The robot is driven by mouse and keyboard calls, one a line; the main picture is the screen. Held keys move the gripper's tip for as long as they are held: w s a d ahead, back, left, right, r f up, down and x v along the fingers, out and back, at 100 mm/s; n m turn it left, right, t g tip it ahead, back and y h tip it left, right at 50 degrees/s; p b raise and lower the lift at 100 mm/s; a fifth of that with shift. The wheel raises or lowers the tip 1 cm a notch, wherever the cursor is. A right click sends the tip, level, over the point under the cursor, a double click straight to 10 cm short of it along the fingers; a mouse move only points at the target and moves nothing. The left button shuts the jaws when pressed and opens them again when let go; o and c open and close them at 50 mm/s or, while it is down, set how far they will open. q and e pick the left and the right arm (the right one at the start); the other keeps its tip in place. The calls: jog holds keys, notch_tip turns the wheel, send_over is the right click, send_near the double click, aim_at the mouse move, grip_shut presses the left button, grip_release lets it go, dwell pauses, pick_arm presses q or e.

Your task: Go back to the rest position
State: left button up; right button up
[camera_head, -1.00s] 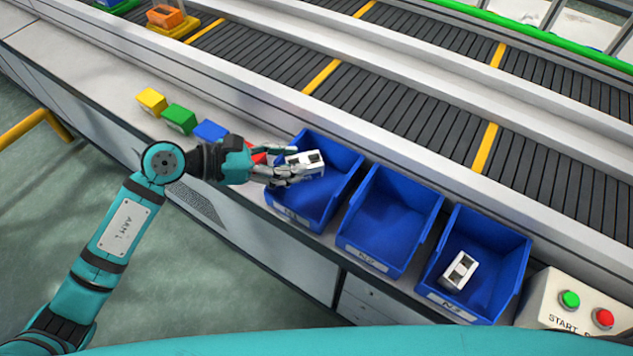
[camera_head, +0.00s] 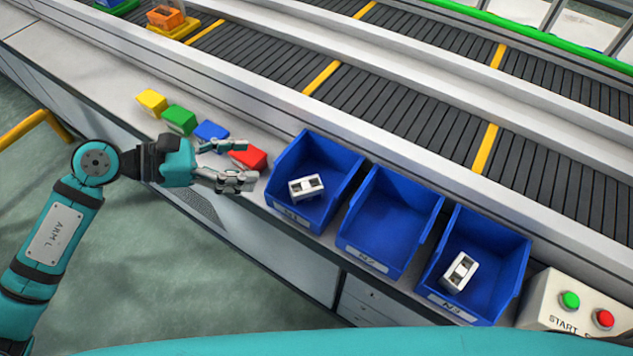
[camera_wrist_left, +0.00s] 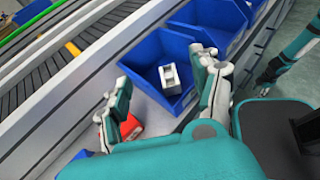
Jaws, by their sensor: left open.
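My left gripper (camera_head: 236,163) is open and empty, left of the blue bins and over the counter's front edge by the red block (camera_head: 248,157). In the left wrist view its two fingers (camera_wrist_left: 160,95) stand wide apart, with a white part (camera_wrist_left: 169,79) in a blue bin beyond them. In the head view this white part (camera_head: 306,187) lies in the left bin (camera_head: 318,153), clear of the gripper. My right gripper does not show.
The middle bin (camera_head: 388,220) is empty. The right bin (camera_head: 492,232) holds another white part (camera_head: 459,272). Blue (camera_head: 211,131), green (camera_head: 179,119) and yellow (camera_head: 152,102) blocks line the counter. A button box (camera_head: 570,305) stands at the right. Conveyors (camera_head: 400,110) run behind.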

pick_arm(q)
jog(key=v, duration=0.2)
jog(key=shift+a+r, duration=0.15)
jog(key=shift+a, duration=0.2)
